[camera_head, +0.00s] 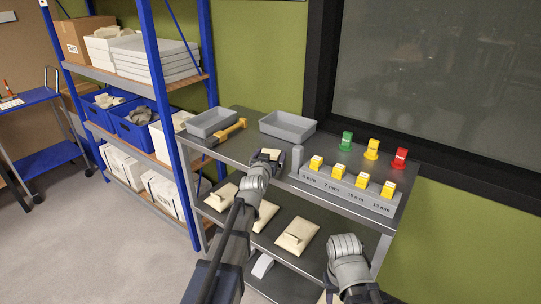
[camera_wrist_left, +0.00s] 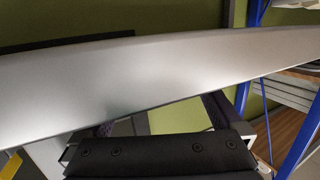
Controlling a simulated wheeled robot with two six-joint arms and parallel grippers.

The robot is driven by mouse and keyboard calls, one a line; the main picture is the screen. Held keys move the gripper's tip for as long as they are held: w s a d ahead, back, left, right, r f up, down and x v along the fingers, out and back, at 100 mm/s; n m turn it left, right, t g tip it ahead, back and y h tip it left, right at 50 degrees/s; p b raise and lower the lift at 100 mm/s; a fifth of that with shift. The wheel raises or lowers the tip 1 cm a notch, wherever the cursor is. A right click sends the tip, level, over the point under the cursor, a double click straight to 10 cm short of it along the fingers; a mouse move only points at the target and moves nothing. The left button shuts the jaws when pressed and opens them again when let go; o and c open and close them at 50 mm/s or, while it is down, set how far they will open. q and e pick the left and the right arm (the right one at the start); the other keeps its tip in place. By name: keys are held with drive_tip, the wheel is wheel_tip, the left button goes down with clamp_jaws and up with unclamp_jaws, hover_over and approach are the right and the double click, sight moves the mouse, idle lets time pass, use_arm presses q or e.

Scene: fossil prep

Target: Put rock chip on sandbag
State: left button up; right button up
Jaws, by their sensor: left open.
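My left gripper (camera_head: 268,158) is open over the top of the grey cart. A small cream piece (camera_head: 271,153) shows at its fingers; I cannot tell whether it is the rock chip or whether the fingers touch it. Cream sandbags (camera_head: 296,235) lie on the cart's lower shelf, one (camera_head: 221,196) at its left end and another partly hidden behind my left arm. The left wrist view shows mostly a blurred grey metal surface and no clear chip.
Grey trays (camera_head: 288,126) and a yellow-handled tool (camera_head: 231,131) stand at the back of the cart top (camera_head: 240,152). A grey rack (camera_head: 350,189) holds yellow blocks at the right. Green, yellow and red items stand behind it. A blue shelf unit (camera_head: 163,110) stands left.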

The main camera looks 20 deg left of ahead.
use_arm(q)
drive_tip(key=s, duration=0.2)
drive_tip(key=s+r+p, duration=0.1)
drive_tip(key=s, duration=0.4)
drive_tip(key=shift+s+d+r+p, duration=0.3)
drive_tip(key=shift+s+d, duration=0.05)
drive_tip(key=shift+s, duration=0.05)
drive_tip(key=r+g+p, duration=0.1)
drive_tip(key=p, duration=0.2)
drive_tip(key=r+g+p, duration=0.1)
drive_tip(key=p, duration=0.2)
drive_tip(key=shift+w+a+h, duration=0.1)
drive_tip(key=shift+w+h, duration=0.2)
drive_tip(key=shift+w, duration=0.1)
drive_tip(key=shift+p, duration=0.35)
drive_tip(key=shift+f+g, duration=0.2)
drive_tip(key=shift+g, duration=0.2)
drive_tip(key=shift+w+f, duration=0.25)
drive_tip(key=shift+w, duration=0.15)
drive_tip(key=shift+a+b+x, duration=0.15)
drive_tip(key=shift+b+x, duration=0.65)
drive_tip(key=shift+x, duration=0.95)
drive_tip(key=shift+a+b+x, duration=0.1)
drive_tip(key=shift+b+x, duration=0.7)
drive_tip(key=shift+x, duration=0.95)
drive_tip(key=shift+s, duration=0.1)
drive_tip(key=shift+c, duration=0.2)
